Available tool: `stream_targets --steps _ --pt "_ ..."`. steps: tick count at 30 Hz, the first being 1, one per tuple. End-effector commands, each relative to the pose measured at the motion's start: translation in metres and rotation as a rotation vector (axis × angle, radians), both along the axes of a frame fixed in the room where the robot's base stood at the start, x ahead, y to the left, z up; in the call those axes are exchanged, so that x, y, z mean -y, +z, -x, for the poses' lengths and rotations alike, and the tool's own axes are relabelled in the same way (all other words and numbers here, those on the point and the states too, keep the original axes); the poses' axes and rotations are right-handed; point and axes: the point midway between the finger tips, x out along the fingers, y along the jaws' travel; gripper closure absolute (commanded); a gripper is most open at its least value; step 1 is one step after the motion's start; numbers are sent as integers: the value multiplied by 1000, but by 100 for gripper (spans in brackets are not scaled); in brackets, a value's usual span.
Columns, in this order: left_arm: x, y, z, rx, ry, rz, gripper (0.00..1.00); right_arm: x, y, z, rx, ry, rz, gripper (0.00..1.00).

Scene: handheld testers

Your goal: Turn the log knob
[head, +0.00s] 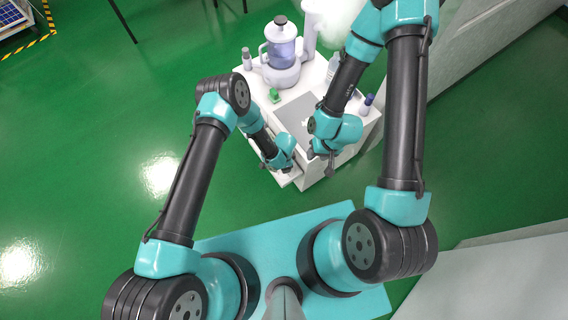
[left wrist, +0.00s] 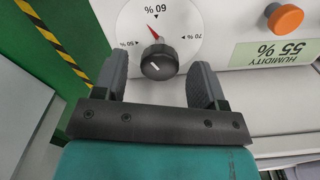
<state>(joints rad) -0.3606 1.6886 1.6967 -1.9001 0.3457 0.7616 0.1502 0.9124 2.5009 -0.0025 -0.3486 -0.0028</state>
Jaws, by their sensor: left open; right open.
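My left gripper (left wrist: 158,75) is open, with one finger on each side of the knob and gaps showing. In the head view my left gripper (head: 281,168) is low at the white cabinet's front, and the knob is hidden. My right gripper (head: 321,158) is open and empty near the cabinet's front right.
On the white cabinet (head: 255,75) stand a machine with a bluish tank (head: 282,45), a small green item (head: 274,95) and small bottles (head: 366,104).

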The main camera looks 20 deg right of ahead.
Motion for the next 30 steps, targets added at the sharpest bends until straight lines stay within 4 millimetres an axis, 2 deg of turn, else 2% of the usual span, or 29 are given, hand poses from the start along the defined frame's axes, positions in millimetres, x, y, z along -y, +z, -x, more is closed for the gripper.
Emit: stream_targets --steps 11,26,30 --pt "0 -5 0 0 -1 0 36 0 0 0 0 0 0 57" --pt "0 -5 0 0 -1 0 84 0 0 0 0 0 0 57" --pt "0 -5 0 0 -3 0 84 0 0 0 0 0 0 57"
